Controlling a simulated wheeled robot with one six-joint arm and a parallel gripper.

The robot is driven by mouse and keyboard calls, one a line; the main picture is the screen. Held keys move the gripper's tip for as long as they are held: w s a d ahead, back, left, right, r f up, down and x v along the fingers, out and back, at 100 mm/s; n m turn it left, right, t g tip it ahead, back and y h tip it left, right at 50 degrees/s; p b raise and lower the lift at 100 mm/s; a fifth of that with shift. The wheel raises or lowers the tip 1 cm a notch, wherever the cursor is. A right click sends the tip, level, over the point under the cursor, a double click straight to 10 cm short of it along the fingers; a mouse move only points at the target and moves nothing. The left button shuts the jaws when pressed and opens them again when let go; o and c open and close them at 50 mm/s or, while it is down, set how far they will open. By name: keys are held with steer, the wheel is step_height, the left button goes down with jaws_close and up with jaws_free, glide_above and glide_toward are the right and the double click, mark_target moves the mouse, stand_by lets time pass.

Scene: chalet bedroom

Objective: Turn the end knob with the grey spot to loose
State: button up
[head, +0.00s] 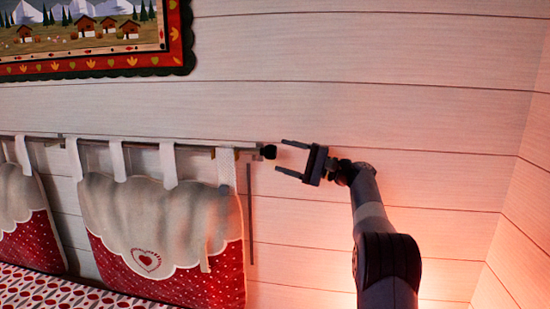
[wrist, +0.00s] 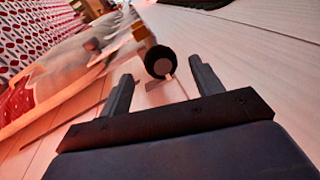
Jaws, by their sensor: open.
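The end knob (head: 268,152) is a small black knob at the right end of the wall rail (head: 210,147). In the wrist view the knob (wrist: 160,62) shows as a black ring with a greyish spot on its face. My gripper (head: 279,157) is open, with its two fingers pointing left toward the knob. In the wrist view my gripper (wrist: 160,78) has the knob ahead, between the lines of its fingertips and a little beyond them. I see no contact between fingers and knob. No turn mark on the knob is clear enough to read.
Red and cream cushions (head: 165,235) hang by white straps from the rail, left of the knob. A framed picture (head: 100,35) hangs above. A patterned bed cover (head: 45,288) lies at lower left. The plank wall (head: 430,110) runs close behind my gripper; the space to the right is free.

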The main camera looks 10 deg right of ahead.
mark_target(272, 153)
steer(key=v, duration=0.6)
steer(key=shift+b, duration=0.35)
steer(key=p+x, duration=0.2)
steer(key=x, duration=0.9)
